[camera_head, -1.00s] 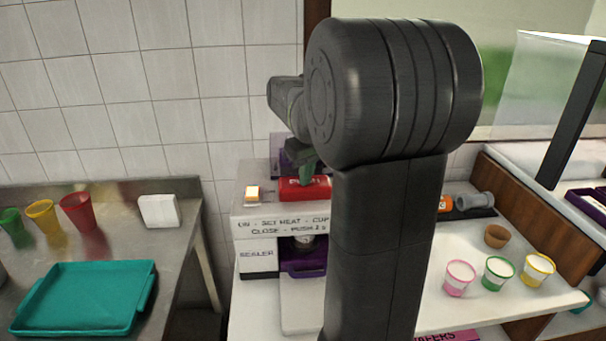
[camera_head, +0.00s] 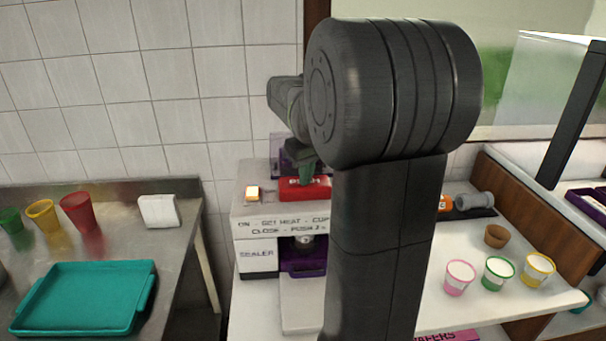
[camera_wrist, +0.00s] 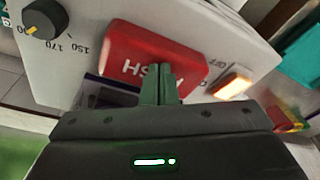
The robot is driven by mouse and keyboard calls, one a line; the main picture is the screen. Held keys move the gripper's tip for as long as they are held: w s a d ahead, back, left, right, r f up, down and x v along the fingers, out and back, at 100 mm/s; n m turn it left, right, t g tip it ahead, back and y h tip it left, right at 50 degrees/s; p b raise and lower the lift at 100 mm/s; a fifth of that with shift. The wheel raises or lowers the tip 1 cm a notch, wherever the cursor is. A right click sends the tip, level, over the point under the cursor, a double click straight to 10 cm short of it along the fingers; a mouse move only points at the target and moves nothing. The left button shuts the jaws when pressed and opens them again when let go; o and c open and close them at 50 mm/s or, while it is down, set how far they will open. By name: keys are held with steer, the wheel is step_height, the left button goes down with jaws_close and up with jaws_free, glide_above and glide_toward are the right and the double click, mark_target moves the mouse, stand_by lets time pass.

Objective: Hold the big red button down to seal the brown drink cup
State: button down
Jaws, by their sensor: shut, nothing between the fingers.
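The big red button (camera_head: 312,190) sits on top of the white sealer machine (camera_head: 262,216); it also fills the middle of the wrist view (camera_wrist: 133,58). My gripper (camera_head: 305,178) is shut and empty, its green fingertips at the top of the button. In the wrist view the shut fingers (camera_wrist: 159,80) lie over the button's lettering; whether they press it in, I cannot tell. A dark cup (camera_head: 304,241) stands in the purple holder (camera_head: 303,262) inside the sealer. Its colour is hard to make out, and my arm hides the sealer's right side.
A lit orange switch (camera_head: 252,193) is left of the button, and a dial (camera_wrist: 43,17) shows in the wrist view. A teal tray (camera_head: 85,297) lies on the left counter. Small tubs (camera_head: 498,272) and a brown cup (camera_head: 496,236) stand at right.

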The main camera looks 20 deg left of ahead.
steer(key=shift+s+d+f, duration=0.15)
steer(key=shift+s+f, duration=0.15)
steer(key=shift+f, duration=0.05)
steer(key=shift+s+d+r, duration=0.35)
steer(key=shift+s+r, duration=0.05)
steer(key=shift+s, duration=0.3)
steer(key=shift+s+d+r, duration=0.3)
steer(key=shift+s+r, duration=0.05)
steer(key=shift+s, duration=0.3)
steer(key=shift+r+p, duration=0.15)
steer(key=shift+p, duration=0.15)
steer(key=w+a+p+v, duration=0.1)
steer(key=p+v, duration=0.5)
steer(key=v, duration=0.1)
steer(key=shift+s+r+p, duration=0.3)
steer(key=shift+s+r, duration=0.2)
steer(key=shift+r, duration=0.05)
steer(key=shift+d, duration=0.1)
steer(key=b+x, duration=0.4)
steer(key=x, duration=0.1)
steer(key=d+b+x, duration=0.1)
steer(key=b+x, duration=0.2)
steer(key=shift+f, duration=0.2)
steer(key=shift+w, duration=0.15)
